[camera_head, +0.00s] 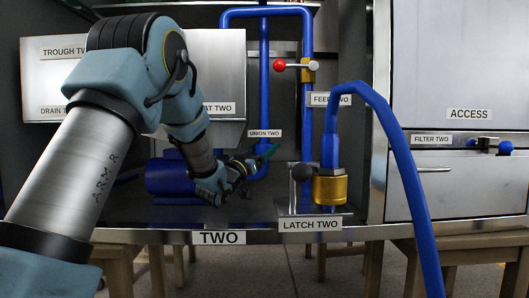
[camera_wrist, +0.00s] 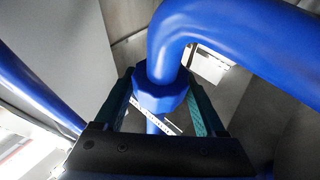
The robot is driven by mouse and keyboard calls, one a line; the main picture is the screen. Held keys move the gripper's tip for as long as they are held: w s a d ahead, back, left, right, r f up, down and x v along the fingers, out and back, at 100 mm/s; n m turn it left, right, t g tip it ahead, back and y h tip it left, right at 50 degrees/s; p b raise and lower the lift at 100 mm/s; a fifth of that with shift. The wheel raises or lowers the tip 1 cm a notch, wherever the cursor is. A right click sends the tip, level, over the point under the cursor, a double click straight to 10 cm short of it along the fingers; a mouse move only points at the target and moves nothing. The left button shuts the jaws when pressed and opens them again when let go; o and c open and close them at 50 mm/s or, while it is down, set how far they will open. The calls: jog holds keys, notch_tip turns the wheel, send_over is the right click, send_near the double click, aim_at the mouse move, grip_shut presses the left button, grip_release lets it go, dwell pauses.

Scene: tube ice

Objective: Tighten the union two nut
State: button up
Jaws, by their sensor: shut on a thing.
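The union two nut (camera_wrist: 160,92) is a blue faceted collar on a blue pipe, just below the pipe's bend in the wrist view. My gripper (camera_wrist: 162,98) has one dark green finger on each side of the nut and is shut on it. In the head view my gripper (camera_head: 260,160) reaches in at the blue pipe below the UNION TWO label (camera_head: 265,133). There the fingers and wrist largely hide the nut. How tight the nut sits cannot be told.
A blue pump-like cylinder (camera_head: 167,178) lies left of my gripper. A red-knobbed valve (camera_head: 280,65) is above. A panel (camera_head: 225,75) is behind my arm.

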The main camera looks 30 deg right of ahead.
jog(key=shift+r+m+g, duration=0.1)
jog(key=shift+m+g, duration=0.2)
jog(key=shift+g, duration=0.2)
jog(key=o, duration=1.3)
jog(key=shift+d+t, duration=0.1)
jog(key=shift+t, duration=0.3)
